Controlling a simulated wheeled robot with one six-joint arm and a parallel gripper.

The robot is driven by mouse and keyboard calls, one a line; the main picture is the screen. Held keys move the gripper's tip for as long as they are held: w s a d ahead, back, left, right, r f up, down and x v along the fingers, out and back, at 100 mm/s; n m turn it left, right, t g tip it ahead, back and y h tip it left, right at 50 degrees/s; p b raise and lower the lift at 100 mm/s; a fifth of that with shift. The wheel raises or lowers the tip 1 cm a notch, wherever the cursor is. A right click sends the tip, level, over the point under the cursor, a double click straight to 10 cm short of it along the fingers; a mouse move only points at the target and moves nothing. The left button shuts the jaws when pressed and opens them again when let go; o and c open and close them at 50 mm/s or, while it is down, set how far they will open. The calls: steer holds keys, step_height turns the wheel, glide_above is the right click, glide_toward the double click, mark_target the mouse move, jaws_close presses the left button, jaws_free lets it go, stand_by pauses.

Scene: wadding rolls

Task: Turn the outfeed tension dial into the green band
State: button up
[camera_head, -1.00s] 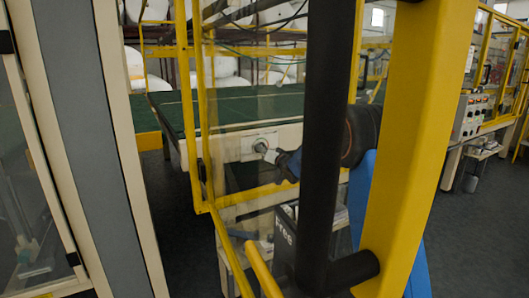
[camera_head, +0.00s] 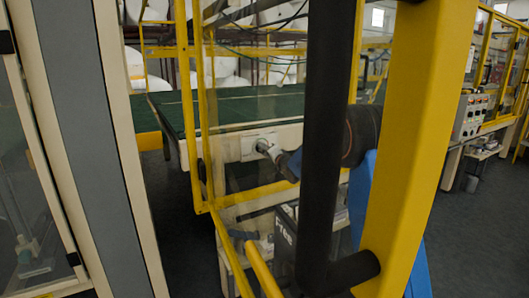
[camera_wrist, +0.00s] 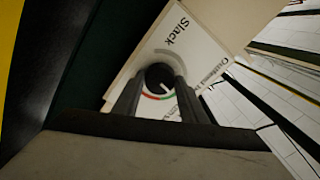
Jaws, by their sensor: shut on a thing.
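The outfeed tension dial is a dark round knob (camera_wrist: 158,76) on a white plate (camera_wrist: 193,42) printed "Slack" in the wrist view. My gripper (camera_wrist: 160,86) is shut on the knob, one finger on each side. A short pale pointer mark shows on the knob, directed down and right towards the coloured arc. The green band (camera_wrist: 167,97) lies at the arc's lower right, beside a red part. The fingers hide some of the scale, so I cannot tell exactly where the pointer stands. In the head view my gripper (camera_head: 264,147) meets the plate (camera_head: 252,145) on the machine's front.
A green-topped table (camera_head: 235,106) stands behind the plate. A yellow-framed clear guard (camera_head: 203,150) and a thick yellow post (camera_head: 412,130) stand near my arm. White rolls (camera_head: 228,68) lie at the back. A control box (camera_head: 470,117) is at right.

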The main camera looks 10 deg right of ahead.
steer(key=shift+f, duration=0.1)
steer(key=o, duration=1.1)
steer(key=shift+c, duration=0.2)
steer(key=v, duration=1.7)
steer(key=shift+s, duration=0.2)
steer(key=shift+d, duration=0.1)
